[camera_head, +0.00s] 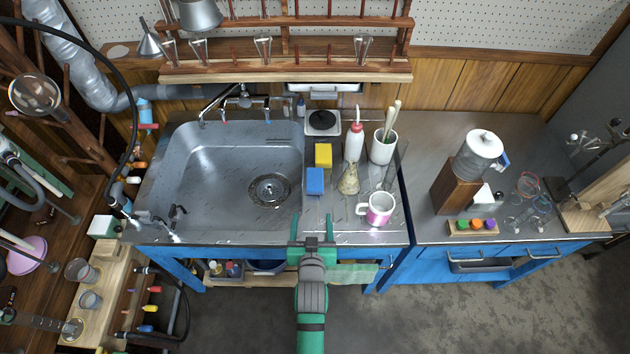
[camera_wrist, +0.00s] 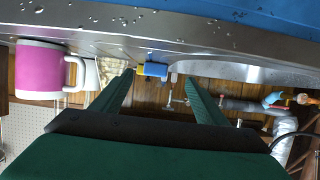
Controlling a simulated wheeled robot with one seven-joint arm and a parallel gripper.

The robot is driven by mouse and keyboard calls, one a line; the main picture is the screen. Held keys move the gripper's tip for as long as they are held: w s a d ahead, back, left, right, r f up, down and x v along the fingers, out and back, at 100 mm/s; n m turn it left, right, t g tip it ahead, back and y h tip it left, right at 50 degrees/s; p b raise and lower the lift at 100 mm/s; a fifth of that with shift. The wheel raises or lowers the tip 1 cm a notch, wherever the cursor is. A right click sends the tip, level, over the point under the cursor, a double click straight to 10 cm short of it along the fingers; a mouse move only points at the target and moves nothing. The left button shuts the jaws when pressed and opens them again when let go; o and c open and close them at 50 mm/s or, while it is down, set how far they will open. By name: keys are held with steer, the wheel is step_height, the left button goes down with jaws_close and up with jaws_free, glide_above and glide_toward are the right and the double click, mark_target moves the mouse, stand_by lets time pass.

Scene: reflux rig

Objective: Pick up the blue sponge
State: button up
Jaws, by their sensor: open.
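The blue sponge (camera_head: 315,181) lies on the metal counter strip just right of the sink basin. A yellow sponge (camera_head: 323,155) is directly behind it. My gripper (camera_head: 313,225) is at the counter's front edge, in front of the blue sponge and apart from it. Its two green fingers are spread, with nothing between them. In the wrist view the blue sponge (camera_wrist: 156,69) shows small beyond the gap between the fingertips (camera_wrist: 158,77), with some yellow showing beside it.
A pink-and-white mug (camera_head: 380,209) stands right of my gripper. A beige flask-like item (camera_head: 349,178), a red-tipped white bottle (camera_head: 355,141) and a white cup with sticks (camera_head: 383,150) stand right of the sponges. The sink basin (camera_head: 220,190) is to the left.

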glide_toward(315, 179)
steer(key=x, duration=0.5)
steer(key=shift+s+a+f, duration=0.1)
steer(key=shift+a+f, duration=0.15)
steer(key=shift+f, duration=0.1)
steer(key=shift+d+r+x, duration=0.15)
steer(key=shift+x, duration=1.2)
steer(key=shift+d+r+x, duration=0.1)
steer(key=shift+x, duration=1.25)
steer(key=c, duration=1.2)
steer(key=shift+r, duration=0.1)
